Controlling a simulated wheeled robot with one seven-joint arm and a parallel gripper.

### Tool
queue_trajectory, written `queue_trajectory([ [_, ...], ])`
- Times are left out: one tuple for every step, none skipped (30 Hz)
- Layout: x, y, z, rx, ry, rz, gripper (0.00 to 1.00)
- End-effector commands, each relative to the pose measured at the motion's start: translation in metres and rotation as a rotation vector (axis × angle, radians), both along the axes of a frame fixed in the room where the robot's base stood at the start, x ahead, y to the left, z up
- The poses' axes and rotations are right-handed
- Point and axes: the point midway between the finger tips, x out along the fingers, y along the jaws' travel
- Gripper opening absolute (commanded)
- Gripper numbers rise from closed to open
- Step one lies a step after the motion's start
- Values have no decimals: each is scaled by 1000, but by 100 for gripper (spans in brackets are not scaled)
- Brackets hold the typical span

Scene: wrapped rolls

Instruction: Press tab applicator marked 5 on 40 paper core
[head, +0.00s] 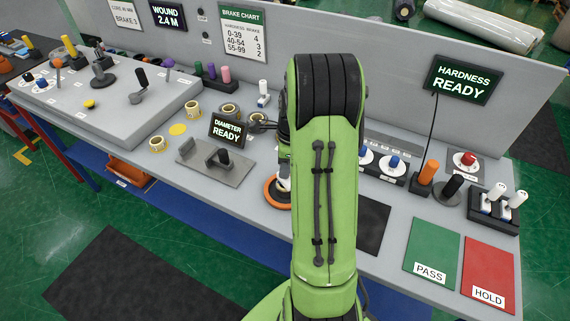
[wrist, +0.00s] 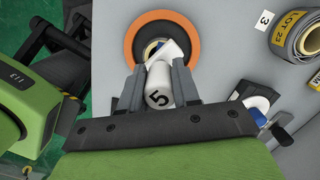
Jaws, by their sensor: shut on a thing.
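In the wrist view my gripper (wrist: 159,78) is shut on a white cylindrical tab applicator marked 5 (wrist: 158,98). Beyond it is an orange ring (wrist: 133,42) with a tan paper core (wrist: 151,48) at its centre, partly hidden by a white piece at the applicator's far end. The applicator overlaps the core in this view; I cannot tell whether they touch. In the head view my arm hides most of the gripper and the right side of the orange ring (head: 269,190).
A wrapped roll marked LOT 23 (wrist: 301,40) lies near the orange ring. The DIAMETER display (head: 228,131) stands left of my arm. Green PASS (head: 432,246) and red HOLD (head: 488,268) mats lie clear at right.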

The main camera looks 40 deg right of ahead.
Motion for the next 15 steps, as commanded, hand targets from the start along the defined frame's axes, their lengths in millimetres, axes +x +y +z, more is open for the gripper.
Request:
queue_trajectory([
  [-1, 1, -3, 5, 6, 0, 0],
  [-1, 1, -3, 5, 6, 0, 0],
  [-2, 1, -3, 5, 7, -1, 0],
  [-2, 1, -3, 5, 7, -1, 0],
  [-2, 1, -3, 6, 7, -1, 0],
  [-2, 1, -2, 6, 7, -1, 0],
  [-2, 1, -1, 6, 7, -1, 0],
  [-2, 1, 0, 6, 7, -1, 0],
  [-2, 1, 4, 6, 7, -1, 0],
  [-2, 1, 7, 6, 7, -1, 0],
  [-2, 1, 10, 5, 7, -1, 0],
  [-1, 1, 15, 4, 6, 0, 0],
  [-1, 1, 18, 4, 5, 0, 0],
  [-1, 1, 21, 4, 5, 0, 0],
  [-1, 1, 25, 3, 4, 0, 0],
])
